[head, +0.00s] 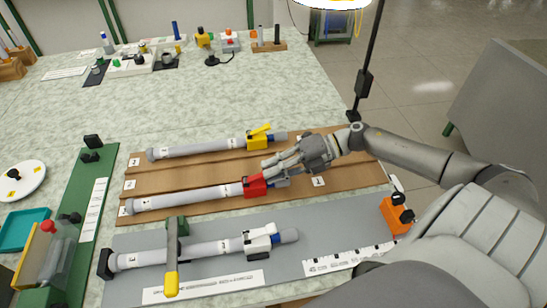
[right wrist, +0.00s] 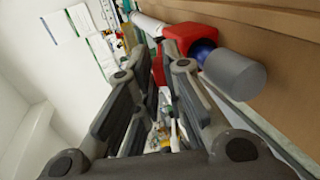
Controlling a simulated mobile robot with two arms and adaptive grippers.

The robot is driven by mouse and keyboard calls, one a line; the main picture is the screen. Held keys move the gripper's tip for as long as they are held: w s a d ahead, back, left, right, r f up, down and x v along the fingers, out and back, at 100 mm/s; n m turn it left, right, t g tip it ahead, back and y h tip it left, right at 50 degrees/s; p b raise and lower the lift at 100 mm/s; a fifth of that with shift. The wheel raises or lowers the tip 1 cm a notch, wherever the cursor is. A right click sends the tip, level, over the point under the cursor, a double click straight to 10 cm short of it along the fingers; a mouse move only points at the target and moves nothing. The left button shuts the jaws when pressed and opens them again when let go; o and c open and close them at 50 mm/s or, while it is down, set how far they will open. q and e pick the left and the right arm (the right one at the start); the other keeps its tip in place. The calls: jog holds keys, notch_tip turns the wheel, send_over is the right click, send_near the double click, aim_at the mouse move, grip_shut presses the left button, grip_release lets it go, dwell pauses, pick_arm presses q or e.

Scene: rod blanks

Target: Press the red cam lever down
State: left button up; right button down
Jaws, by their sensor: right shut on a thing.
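The red clamp (head: 255,187) sits around the grey rod (head: 190,198), near the rod's right end, in the front groove of the brown board. My right gripper (head: 269,164) reaches in from the right, with its fingertips at the clamp. In the right wrist view the red clamp body (right wrist: 186,36) sits beyond my right fingers (right wrist: 160,50), next to a blue part and the grey rod end (right wrist: 234,73). A red piece, seemingly the cam lever (right wrist: 158,70), shows between the fingers, which look closed on it. The fingers hide part of it, so its angle is unclear. My left gripper is not in view.
Behind lies a rod with a yellow clamp (head: 258,138). In front, a rod with a white clamp (head: 260,240) lies on a grey board (head: 330,230) with an orange block (head: 396,214). A green strip (head: 80,230) is left.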

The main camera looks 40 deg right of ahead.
jog(key=c, duration=1.5)
grip_release()
jog(key=v, duration=1.2)
